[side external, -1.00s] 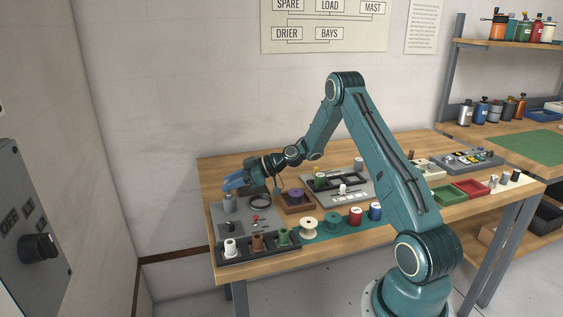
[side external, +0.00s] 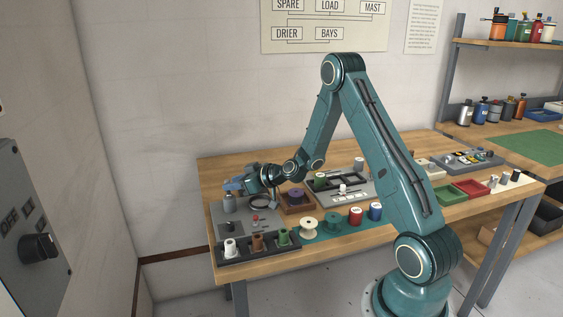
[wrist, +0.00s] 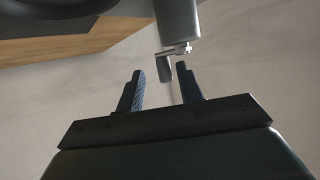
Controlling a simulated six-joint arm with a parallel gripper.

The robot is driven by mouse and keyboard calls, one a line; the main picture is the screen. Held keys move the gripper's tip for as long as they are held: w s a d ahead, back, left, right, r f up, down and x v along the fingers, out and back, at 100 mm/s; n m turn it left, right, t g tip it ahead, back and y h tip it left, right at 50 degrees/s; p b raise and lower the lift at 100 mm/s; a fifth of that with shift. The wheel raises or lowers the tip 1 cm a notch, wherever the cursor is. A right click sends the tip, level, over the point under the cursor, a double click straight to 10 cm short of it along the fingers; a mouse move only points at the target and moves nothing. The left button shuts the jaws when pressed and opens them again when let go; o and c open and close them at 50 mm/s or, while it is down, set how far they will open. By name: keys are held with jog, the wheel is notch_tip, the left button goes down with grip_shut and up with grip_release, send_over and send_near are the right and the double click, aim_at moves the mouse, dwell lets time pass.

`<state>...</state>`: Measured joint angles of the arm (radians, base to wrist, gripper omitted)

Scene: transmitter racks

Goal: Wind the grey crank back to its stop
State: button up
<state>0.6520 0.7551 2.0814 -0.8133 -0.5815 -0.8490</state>
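The grey crank (wrist: 177,24) has a thick grey cylindrical body with a small metal arm and a short grey handle (wrist: 164,69) at its end, in the wrist view. In the wrist view my gripper (wrist: 160,73) is open. The crank's handle end appears between the two fingertips, with a gap visible on both sides. Whether it is fully at finger depth I cannot tell.
A black rack (side external: 261,252) with several spools stands at the front left. A brown tray (side external: 297,207) with a purple spool is right of the crank. Beyond the table's left edge is open floor and wall.

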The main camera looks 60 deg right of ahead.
jog(key=shift+s+a+m+h, duration=0.1)
jog(key=shift+s+m+h, duration=0.05)
jog(key=shift+m+h, duration=0.45)
jog(key=shift+s+a+m+h, duration=0.1)
jog(key=shift+m+h, duration=0.4)
jog(key=shift+h, duration=0.2)
jog(key=shift+s+a+m+g+h, duration=0.1)
jog(key=shift+s+m+g+h, duration=0.05)
jog(key=shift+m+h, duration=0.45)
jog(key=shift+s+m+g+h, duration=0.1)
jog(key=shift+m+g+h, duration=0.05)
jog(key=shift+m+h, duration=0.45)
